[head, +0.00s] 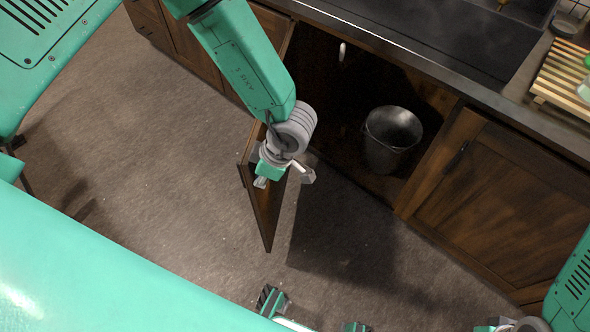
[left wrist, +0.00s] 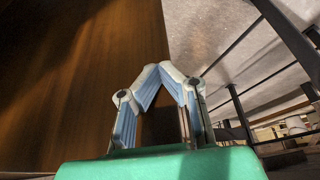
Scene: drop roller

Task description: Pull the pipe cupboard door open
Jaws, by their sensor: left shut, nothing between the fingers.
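The pipe cupboard door (head: 266,212) is a brown wooden panel. It stands swung out from the cupboard, seen nearly edge-on in the head view. My left gripper (head: 280,178) is at the door's upper part, overlapping it in the picture. In the left wrist view its fingertips (left wrist: 166,72) meet with nothing between them, and the door's wood face (left wrist: 75,80) fills the left side. Whether the fingers touch the door cannot be told. The open cupboard (head: 345,110) shows a dark interior. The door's handle is not visible. My right gripper is not clearly visible.
A metal bucket (head: 388,140) stands inside the cupboard. A closed cupboard door (head: 505,205) with a dark handle is to the right. The dark countertop (head: 440,65) runs above, with a slatted wooden rack (head: 565,75) on it. The floor (head: 150,120) left of the door is clear.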

